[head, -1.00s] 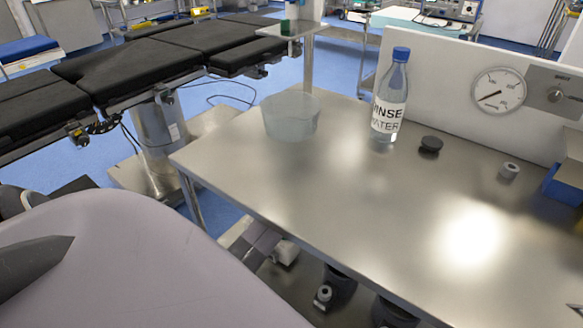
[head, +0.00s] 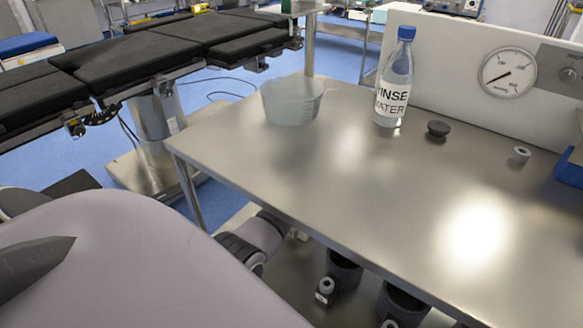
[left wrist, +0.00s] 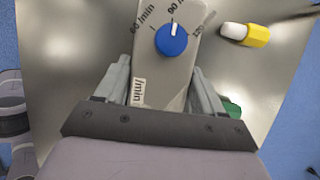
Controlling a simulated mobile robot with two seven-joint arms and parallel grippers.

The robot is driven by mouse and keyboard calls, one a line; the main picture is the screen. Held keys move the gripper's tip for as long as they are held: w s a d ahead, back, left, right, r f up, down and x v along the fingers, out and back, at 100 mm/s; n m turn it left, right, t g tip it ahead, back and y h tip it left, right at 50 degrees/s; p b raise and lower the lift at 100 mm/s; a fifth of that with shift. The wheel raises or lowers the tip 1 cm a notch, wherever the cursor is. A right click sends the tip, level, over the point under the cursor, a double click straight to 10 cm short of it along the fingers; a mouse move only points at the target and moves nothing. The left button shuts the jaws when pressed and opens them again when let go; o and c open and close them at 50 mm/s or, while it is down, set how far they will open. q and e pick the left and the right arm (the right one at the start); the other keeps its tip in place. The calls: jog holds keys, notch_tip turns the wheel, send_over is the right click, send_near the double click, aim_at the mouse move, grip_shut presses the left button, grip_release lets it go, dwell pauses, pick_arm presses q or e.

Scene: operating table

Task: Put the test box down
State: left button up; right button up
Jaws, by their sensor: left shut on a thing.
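The test box (left wrist: 172,60) is a grey box with a blue dial knob (left wrist: 171,38) and printed rate marks. In the left wrist view it sits between the two fingers of my left gripper (left wrist: 163,92), which is shut on it. A steel surface (left wrist: 75,60) shows behind the box; I cannot tell whether the box touches it. The test box and my left gripper do not show in the head view. My right gripper is in neither view.
A yellow and white item (left wrist: 245,34) and a partly hidden green thing (left wrist: 232,109) are near the box. In the head view, a steel table (head: 330,180) holds a clear tub (head: 291,102), a rinse water bottle (head: 394,80) and a black knob (head: 438,129); its middle is clear.

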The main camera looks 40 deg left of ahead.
pick_arm(q)
jog(key=o, duration=1.3)
jog(key=shift+r, duration=0.4)
jog(key=shift+w+d+r+p, duration=0.1)
jog(key=shift+d+r+p, duration=0.1)
jog(key=shift+r+p, duration=0.35)
jog(key=d, duration=0.7)
jog(key=w+d+p, duration=0.1)
jog(key=d, duration=0.2)
jog(key=shift+d+f, duration=0.2)
jog(key=shift+f, duration=0.05)
jog(key=shift+w+d, duration=0.1)
jog(key=shift+d, duration=0.7)
